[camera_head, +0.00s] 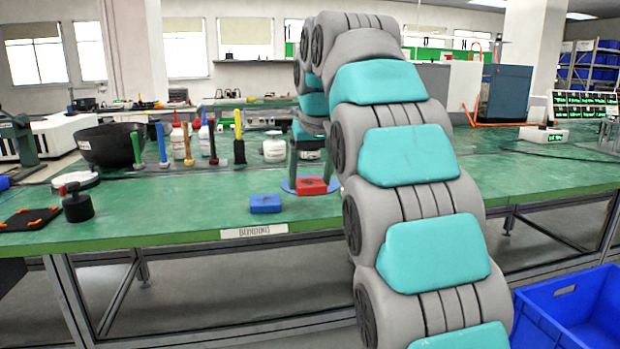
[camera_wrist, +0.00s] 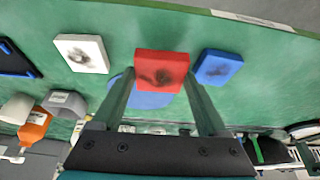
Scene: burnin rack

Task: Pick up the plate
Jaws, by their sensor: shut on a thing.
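A flat red block (camera_head: 316,185) with a dark smudge on top sits over a round blue plate-like disc (camera_head: 290,187) on the green bench. In the wrist view the red block (camera_wrist: 162,66) lies between the two fingertips of my gripper (camera_wrist: 160,76), which is shut on it. The blue disc (camera_wrist: 150,100) shows partly behind the block and is wider than the finger gap. In the head view my gripper (camera_head: 311,172) points down at the block, partly hidden by my arm. I cannot tell whether the block is clear of the disc.
A blue block (camera_head: 265,203) lies near the front edge; it also shows in the wrist view (camera_wrist: 218,67). A white block (camera_wrist: 82,54) lies on the other side. Bottles, upright tools and a black bowl (camera_head: 112,145) stand behind. A blue bin (camera_head: 560,290) is at lower right.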

